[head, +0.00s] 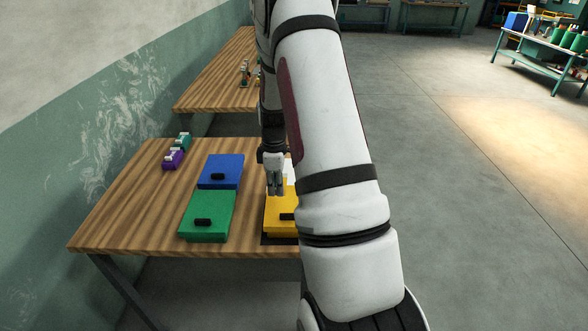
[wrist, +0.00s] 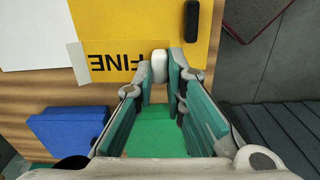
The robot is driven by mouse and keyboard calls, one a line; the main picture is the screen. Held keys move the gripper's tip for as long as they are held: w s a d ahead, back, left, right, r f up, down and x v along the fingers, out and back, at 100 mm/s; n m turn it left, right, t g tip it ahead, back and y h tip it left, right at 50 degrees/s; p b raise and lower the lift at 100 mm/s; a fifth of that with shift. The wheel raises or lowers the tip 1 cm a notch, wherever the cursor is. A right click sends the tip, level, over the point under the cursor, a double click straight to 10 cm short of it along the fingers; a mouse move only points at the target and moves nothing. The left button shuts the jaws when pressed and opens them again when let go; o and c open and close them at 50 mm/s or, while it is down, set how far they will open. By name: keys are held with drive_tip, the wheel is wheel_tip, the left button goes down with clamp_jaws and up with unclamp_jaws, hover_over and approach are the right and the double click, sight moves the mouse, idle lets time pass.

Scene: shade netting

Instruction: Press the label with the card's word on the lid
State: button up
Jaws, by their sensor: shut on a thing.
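The yellow lid (head: 279,206) with its black handle lies near the table's front edge, partly hidden by my arm. It also shows at the top of the wrist view (wrist: 125,18). My gripper (head: 274,188) points down at the lid's left part.
A blue lid (head: 220,170) and a green lid (head: 208,215), both with black handles, lie left of my gripper. Purple (head: 173,159) and teal (head: 182,141) pieces with white tops stand at the table's back left. The left table area is bare.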

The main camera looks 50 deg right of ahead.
sight(286, 207)
drive_tip(key=shift+s+d+p, duration=0.15)
drive_tip(key=shift+s+d, duration=0.2)
drive_tip(key=shift+d, duration=0.25)
drive_tip(key=shift+s+d+p, duration=0.15)
drive_tip(key=shift+s+d, duration=0.2)
drive_tip(key=shift+d, duration=0.25)
drive_tip(key=shift+f, duration=3.15)
drive_tip(key=shift+f, duration=0.35)
drive_tip(key=shift+c, duration=0.2)
drive_tip(key=o, duration=0.8)
wheel_tip(286, 207, up, 12)
drive_tip(key=shift+f, duration=0.1)
